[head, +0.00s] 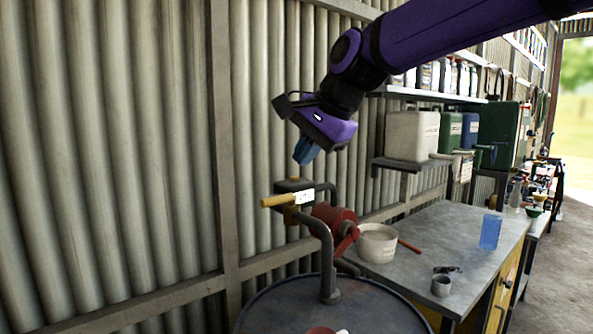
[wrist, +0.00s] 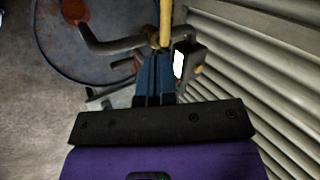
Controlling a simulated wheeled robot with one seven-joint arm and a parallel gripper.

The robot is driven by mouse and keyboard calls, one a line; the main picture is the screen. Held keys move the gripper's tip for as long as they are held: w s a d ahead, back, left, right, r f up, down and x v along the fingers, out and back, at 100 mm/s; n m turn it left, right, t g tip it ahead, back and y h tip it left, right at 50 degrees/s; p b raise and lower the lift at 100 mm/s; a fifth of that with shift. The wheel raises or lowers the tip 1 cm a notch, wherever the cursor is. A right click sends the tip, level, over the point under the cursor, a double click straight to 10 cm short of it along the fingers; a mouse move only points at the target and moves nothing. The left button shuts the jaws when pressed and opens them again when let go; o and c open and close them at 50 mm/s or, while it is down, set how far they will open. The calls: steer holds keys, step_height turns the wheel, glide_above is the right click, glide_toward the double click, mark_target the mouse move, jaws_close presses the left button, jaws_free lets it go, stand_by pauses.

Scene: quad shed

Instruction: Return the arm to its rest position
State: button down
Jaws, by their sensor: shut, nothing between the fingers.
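My arm (head: 450,38) is purple and reaches in from the upper right of the head view. My gripper (head: 303,152) has blue fingers and points down above the drum pump. In the wrist view the fingers (wrist: 156,72) are together with nothing between them.
The pump stands on a dark drum (head: 375,308). A grey workbench (head: 450,240) to the right holds a white pot (head: 377,246), a blue container (head: 490,231) and a metal cup (head: 441,286). Shelves with canisters (head: 412,135) line the corrugated wall (head: 120,150). Open floor lies at far right.

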steer(key=s+d+f+n+h, duration=0.2)
steer(key=s+d+f+n, duration=0.2)
steer(key=s+d, duration=0.8)
steer(key=s+d+f+n+h, duration=0.3)
steer(key=s+d+f, duration=0.5)
steer(key=s+d, duration=0.3)
steer(key=shift+s+d+n+t, duration=0.3)
steer(key=shift+s+d+n, duration=0.15)
steer(key=shift+n, duration=0.25)
